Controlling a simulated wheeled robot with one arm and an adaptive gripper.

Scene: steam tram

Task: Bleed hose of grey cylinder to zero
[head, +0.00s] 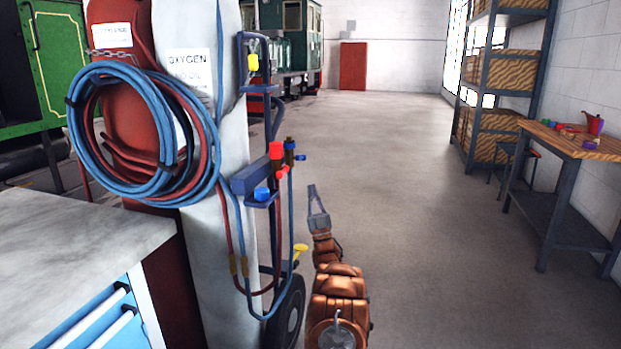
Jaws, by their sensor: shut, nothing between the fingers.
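The grey cylinder (215,255) stands upright at centre left with a white label (190,65) reading OXYGEN. A maroon cylinder (128,100) with its own label stands beside it on the left. Coiled blue and red hoses (95,75) hang in front of both. Beside the grey cylinder is a blue bracket (255,178) with a red knob (276,150), a blue knob (262,193) and dark and brass fittings. Hose lengths loop down from there. No gauge face is readable. My gripper (318,194) is shut and empty, right of the bracket and apart from it.
A workbench with blue drawers (95,325) fills the lower left. A dark wheel (289,315) sits low by the cylinders. A wooden-topped table (570,143) and shelving (490,60) line the right wall. The floor (420,200) between is clear.

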